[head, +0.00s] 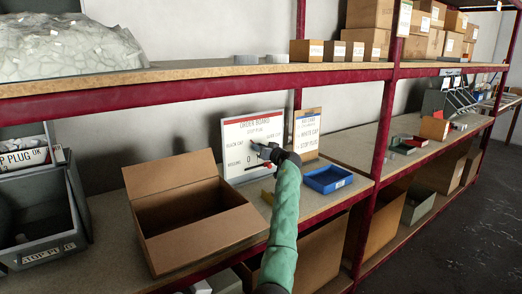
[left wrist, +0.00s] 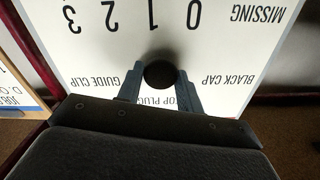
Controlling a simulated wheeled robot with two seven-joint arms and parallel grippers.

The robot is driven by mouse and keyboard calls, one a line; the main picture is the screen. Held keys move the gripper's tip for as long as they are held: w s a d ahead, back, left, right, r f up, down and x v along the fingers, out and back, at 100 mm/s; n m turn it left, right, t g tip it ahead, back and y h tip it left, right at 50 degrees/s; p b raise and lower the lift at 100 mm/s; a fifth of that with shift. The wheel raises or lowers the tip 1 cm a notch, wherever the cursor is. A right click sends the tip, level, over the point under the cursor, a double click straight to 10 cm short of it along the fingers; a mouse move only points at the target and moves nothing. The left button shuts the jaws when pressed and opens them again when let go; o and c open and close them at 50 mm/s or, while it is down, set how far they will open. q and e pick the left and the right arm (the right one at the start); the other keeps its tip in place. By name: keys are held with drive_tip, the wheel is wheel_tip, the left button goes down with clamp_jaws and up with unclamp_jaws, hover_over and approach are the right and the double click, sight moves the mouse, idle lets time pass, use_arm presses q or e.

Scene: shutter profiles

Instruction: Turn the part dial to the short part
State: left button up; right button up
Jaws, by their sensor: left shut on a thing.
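The white order board (head: 236,134) with a red top edge stands upright on the middle shelf. It reads STOP PLUG, BLACK CAP and GUIDE CLIP, with a MISSING row of numbers below. The round dark part dial (left wrist: 160,73) sits among the three part names in the left wrist view, where the board (left wrist: 235,60) appears upside down. My left gripper (head: 260,150) is at the board, shut on the dial, with one finger on each side of it in the left wrist view (left wrist: 158,84). The dial's pointer cannot be made out. My right gripper is not in view.
An open cardboard box (head: 195,215) stands left of the board. A clipboard (head: 307,133) and a blue tray (head: 328,179) are to its right. Grey bins (head: 40,215) are at the far left. The upper shelf edge (head: 200,82) runs above the board.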

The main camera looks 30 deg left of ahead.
use_arm(q)
drive_tip(key=shift+w+m+p, duration=0.1)
drive_tip(key=shift+m+p, duration=0.95)
drive_tip(key=shift+m, duration=2.95)
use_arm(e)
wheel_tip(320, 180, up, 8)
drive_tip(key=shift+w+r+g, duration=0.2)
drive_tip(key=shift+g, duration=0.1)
use_arm(q)
drive_tip(key=shift+d, duration=0.1)
drive_tip(key=o, duration=1)
drive_tip(key=shift+w, duration=0.1)
drive_tip(key=shift+c, duration=0.2)
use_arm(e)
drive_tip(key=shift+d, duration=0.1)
